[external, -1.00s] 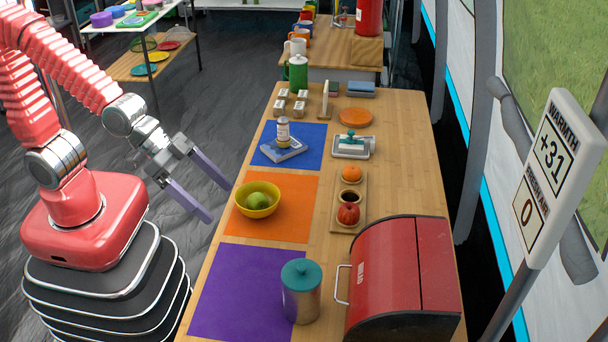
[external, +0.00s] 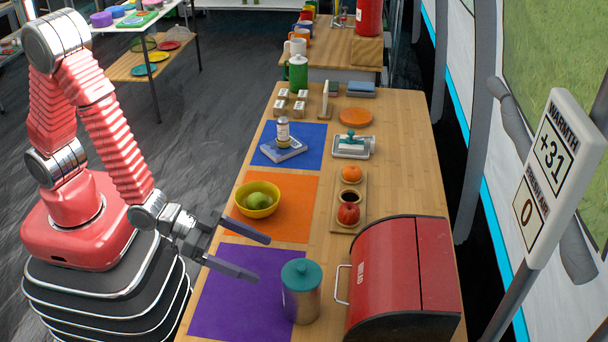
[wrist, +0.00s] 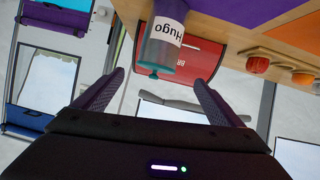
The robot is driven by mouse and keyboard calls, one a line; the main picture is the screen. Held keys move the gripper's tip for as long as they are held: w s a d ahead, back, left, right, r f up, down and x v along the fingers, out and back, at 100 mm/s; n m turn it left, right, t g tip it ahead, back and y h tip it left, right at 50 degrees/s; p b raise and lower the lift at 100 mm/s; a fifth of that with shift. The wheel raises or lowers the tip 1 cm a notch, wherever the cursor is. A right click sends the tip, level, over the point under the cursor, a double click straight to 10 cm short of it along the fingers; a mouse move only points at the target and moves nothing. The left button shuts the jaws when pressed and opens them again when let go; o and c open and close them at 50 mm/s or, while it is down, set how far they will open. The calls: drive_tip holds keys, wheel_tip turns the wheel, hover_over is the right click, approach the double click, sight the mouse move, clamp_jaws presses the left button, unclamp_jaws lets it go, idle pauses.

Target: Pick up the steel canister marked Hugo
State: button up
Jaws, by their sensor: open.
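The steel canister (external: 301,300) with a teal lid stands upright at the right edge of the purple mat (external: 236,297). In the wrist view the canister (wrist: 160,50) appears upside down, and its white label reads Hugo. My gripper (external: 264,260) is open and empty, over the far part of the purple mat, behind and left of the canister in the external view. In the wrist view the fingers of my gripper (wrist: 168,92) are spread apart, with the canister beyond their tips and between their lines. The fingers do not appear to touch it.
A red bread box (external: 402,275) with a handle stands close to the canister's right. A yellow bowl (external: 258,201) with green fruit sits on the orange mat (external: 295,220). A wooden board (external: 342,222) holds an orange, a dark cup and a red apple.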

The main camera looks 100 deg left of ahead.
wheel_tip(320, 180, down, 6)
drive_tip(key=s+d+t, duration=0.1)
drive_tip(key=s+t, duration=0.1)
drive_tip(key=shift+m+t+y, duration=0.4)
approach(302, 294)
drive_tip(key=w+a+f, duration=0.3)
drive_tip(key=w+a, duration=0.1)
drive_tip(key=shift+a+f, duration=0.3)
drive_tip(key=shift+f, duration=0.05)
drive_tip(key=shift+w, duration=0.1)
drive_tip(key=shift+w+d+f, duration=0.1)
drive_tip(key=shift+w+f, duration=0.05)
drive_tip(key=shift+w, duration=1.15)
drive_tip(key=shift+w+f, duration=0.15)
drive_tip(key=shift+w, duration=1.1)
